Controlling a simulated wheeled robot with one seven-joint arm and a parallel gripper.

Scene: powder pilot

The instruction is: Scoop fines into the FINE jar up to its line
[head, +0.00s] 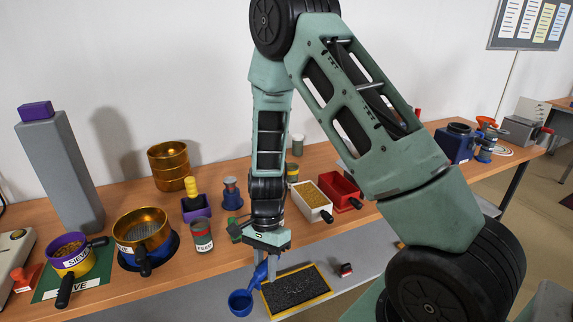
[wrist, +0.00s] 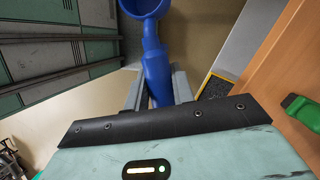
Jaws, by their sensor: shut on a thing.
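My gripper (head: 270,268) is shut on the handle of a blue scoop (head: 240,303) and points down in front of the table's front edge. In the wrist view the scoop's handle (wrist: 156,75) lies between the two fingers, with the round bowl beyond, cut off at the top edge. I cannot tell whether the bowl holds anything. A white tray (head: 326,213) holds tan grains on the table, behind and right of the gripper. A jar with a FEED label (head: 202,238) stands left of it. Other small jars stand behind; I cannot read which is the FINE jar.
A black mat with a yellow rim (head: 297,290) lies low beside the scoop. A red bin (head: 341,188) is right of the tray. A purple box (head: 196,208) stands behind the FEED jar.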

